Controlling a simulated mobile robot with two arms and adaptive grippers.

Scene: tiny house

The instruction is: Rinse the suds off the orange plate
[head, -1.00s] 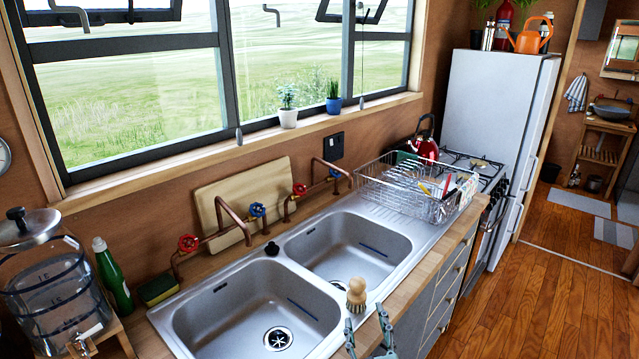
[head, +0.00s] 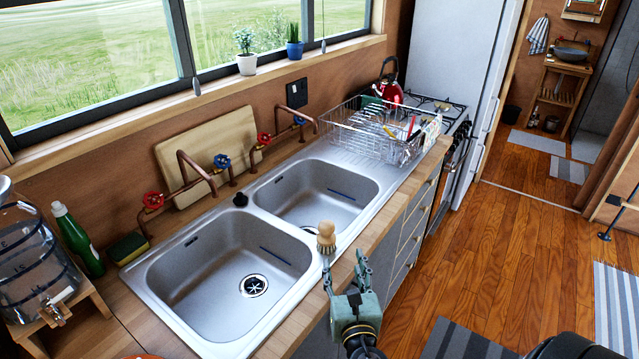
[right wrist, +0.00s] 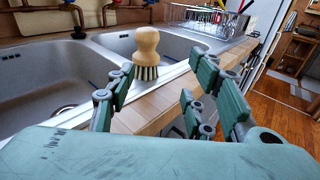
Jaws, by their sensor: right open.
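A thin orange edge (head: 140,356) shows at the bottom of the head view; it may be the orange plate, but most of it is cut off and no suds can be made out. The left sink basin (head: 205,290) and right basin (head: 325,195) look empty. Copper taps with red and blue knobs stand behind them, the left tap (head: 197,168) and the right tap (head: 302,122); no water shows. My right gripper (head: 345,270) is open and empty at the counter's front edge, just in front of a wooden brush. In the right wrist view the gripper (right wrist: 155,85) has its fingers apart. My left gripper is not in view.
The brush (head: 326,238) stands bristles down by the sink's front rim. A wire dish rack (head: 350,140) is right of the basins. A sponge (head: 128,247), green bottle (head: 77,240) and water dispenser (head: 30,260) are at left.

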